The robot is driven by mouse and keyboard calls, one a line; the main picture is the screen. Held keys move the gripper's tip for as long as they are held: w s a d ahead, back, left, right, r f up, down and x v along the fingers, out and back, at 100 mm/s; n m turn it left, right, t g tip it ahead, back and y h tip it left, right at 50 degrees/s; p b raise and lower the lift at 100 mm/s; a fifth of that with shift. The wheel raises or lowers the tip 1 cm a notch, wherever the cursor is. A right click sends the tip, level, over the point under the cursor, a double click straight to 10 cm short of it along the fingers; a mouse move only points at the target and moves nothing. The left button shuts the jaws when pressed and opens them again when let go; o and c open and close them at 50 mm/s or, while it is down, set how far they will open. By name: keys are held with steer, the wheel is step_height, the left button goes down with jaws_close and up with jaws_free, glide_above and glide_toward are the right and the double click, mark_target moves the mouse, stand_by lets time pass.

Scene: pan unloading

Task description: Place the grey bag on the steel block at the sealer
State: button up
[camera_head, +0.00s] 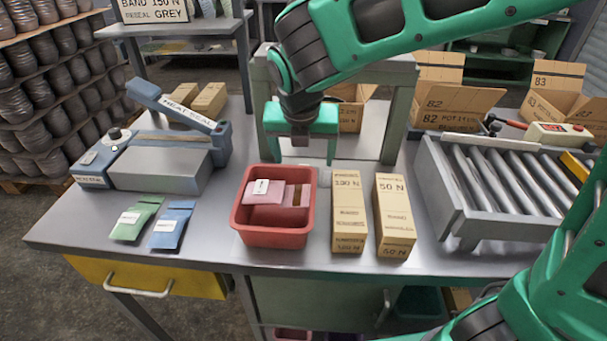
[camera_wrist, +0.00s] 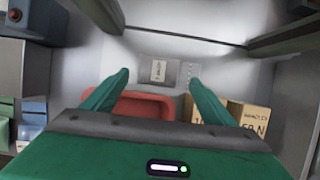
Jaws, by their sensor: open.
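In the wrist view a flat grey bag (camera_wrist: 158,70) with a white label lies beyond the red bin, between and past my fingertips. In the head view I cannot make it out behind my gripper and the bin. My gripper (camera_head: 302,157) is open and empty above the back of the red bin; its two fingers also show in the wrist view (camera_wrist: 157,82). The bare steel block (camera_head: 160,170) lies at the front of the blue heat sealer (camera_head: 185,108) on the left. The sealer's arm is raised at a slant.
The red bin (camera_head: 274,236) holds pink bags (camera_head: 264,191). A green bag (camera_head: 136,218) and a blue bag (camera_head: 172,226) lie before the sealer. Two tan boxes (camera_head: 349,210) (camera_head: 395,216) stand right of the bin, then a roller conveyor (camera_head: 500,180). A grey frame (camera_head: 398,110) rises behind.

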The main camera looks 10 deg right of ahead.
mark_target(324, 178)
steer(key=shift+a+x, duration=0.2)
steer(key=shift+x, duration=2.75)
steer(key=shift+s, duration=0.1)
steer(key=shift+c, duration=0.4)
steer(key=c, duration=1.2)
steer(key=shift+f, duration=0.1)
